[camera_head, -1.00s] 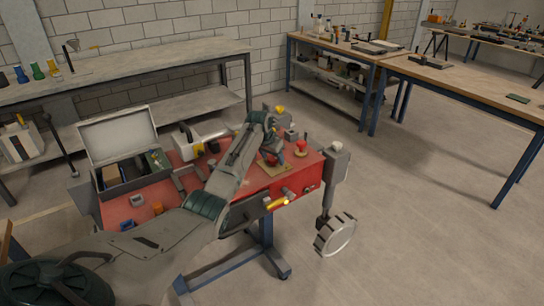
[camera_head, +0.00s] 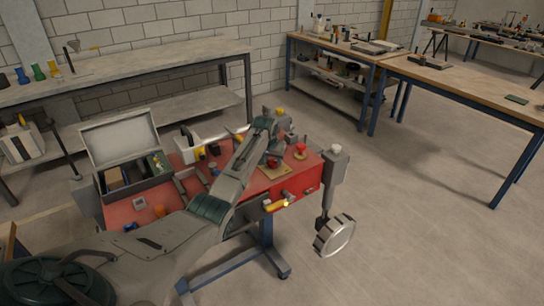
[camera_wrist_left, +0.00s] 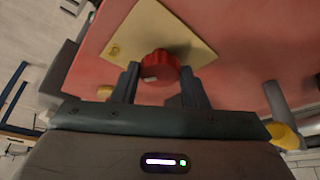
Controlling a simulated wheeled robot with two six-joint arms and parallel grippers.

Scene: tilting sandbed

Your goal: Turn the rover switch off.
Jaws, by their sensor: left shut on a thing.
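A red round knob (camera_head: 274,163), which looks like the rover switch, sits on a tan plate (camera_head: 281,174) on the red bench top. In the left wrist view the knob (camera_wrist_left: 152,72) has a pale mark on its side, and the tan plate (camera_wrist_left: 152,28) lies behind it. My left gripper (camera_wrist_left: 161,76) is shut on the knob, one dark finger on each side. In the head view my left gripper (camera_head: 274,152) reaches down over the knob, and its fingers are partly hidden. My right gripper is not in view.
A red mushroom-shaped button (camera_head: 300,149) stands just right of the plate. An open grey case (camera_head: 118,140) with tools is at the bench's left. A yellow-handled part (camera_head: 275,206) sits on the front face, and a round metal wheel (camera_head: 334,236) hangs at the right.

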